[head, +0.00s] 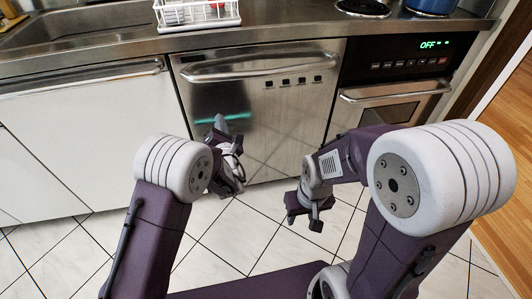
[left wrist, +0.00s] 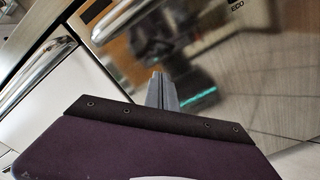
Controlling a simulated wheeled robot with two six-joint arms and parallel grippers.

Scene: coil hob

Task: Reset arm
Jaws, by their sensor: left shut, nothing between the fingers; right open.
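My left gripper (head: 221,124) is in front of the dishwasher's steel door (head: 280,125), with its fingers shut and nothing between them. In the left wrist view its closed fingers (left wrist: 161,90) point towards the shiny door. My right gripper (head: 315,222) hangs lower, over the tiled floor to the right, with its fingers open and empty. Whether the left fingertips touch the door cannot be told.
The dishwasher handle (head: 262,65) and an oven (head: 393,95) with its own handle line the front. A white dish rack (head: 197,14) stands on the counter. A blue pot (head: 432,5) and coil burner (head: 363,7) are at the back right. Tiled floor (head: 230,240) is clear.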

